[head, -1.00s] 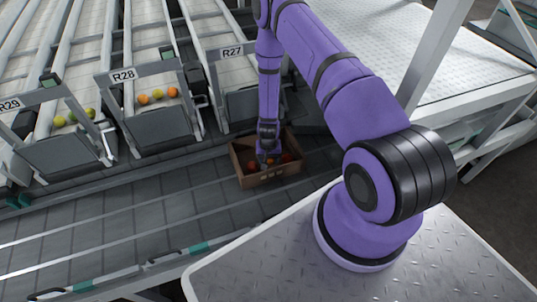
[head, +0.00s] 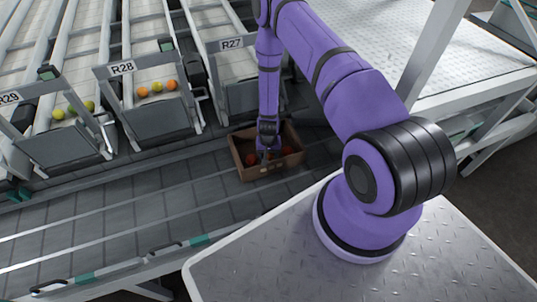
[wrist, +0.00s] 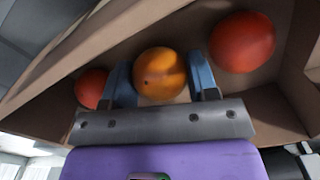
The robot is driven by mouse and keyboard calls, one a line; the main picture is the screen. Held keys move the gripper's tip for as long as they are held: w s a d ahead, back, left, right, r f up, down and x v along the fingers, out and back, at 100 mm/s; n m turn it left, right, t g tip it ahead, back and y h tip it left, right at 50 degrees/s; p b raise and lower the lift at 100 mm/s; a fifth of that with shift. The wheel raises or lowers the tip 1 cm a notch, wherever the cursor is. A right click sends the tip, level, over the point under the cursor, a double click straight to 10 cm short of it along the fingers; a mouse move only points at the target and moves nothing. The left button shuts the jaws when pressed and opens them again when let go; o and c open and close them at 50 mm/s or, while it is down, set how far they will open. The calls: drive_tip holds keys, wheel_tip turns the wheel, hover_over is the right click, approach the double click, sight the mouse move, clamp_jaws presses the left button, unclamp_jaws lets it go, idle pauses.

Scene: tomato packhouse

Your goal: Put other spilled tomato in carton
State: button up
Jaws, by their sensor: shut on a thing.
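The open brown cardboard carton (head: 285,170) stands on the grey conveyor below lane R27. My gripper (head: 266,156) reaches straight down into it. In the wrist view, my gripper (wrist: 161,82) is shut on an orange tomato (wrist: 160,73), with one blue finger on each side of it. A red tomato (wrist: 243,42) lies in the carton to the right of the fingers. Another red tomato (wrist: 91,88) is at the left, partly hidden behind the left finger. Whether the held tomato touches the carton floor cannot be told.
Lane R28 holds yellow and orange tomatoes (head: 157,87) at its end. Lane R29 holds several yellow-green ones (head: 72,109). The conveyor (head: 130,215) left of the carton is clear. Carton walls (wrist: 50,75) stand close around my fingers.

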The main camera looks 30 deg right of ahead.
drive_tip(key=shift+f, duration=0.55)
idle(0.4)
drive_tip(key=o, duration=0.8)
drive_tip(key=c, duration=0.3)
drive_tip(key=shift+c, duration=0.2)
drive_tip(key=shift+r, duration=3.5)
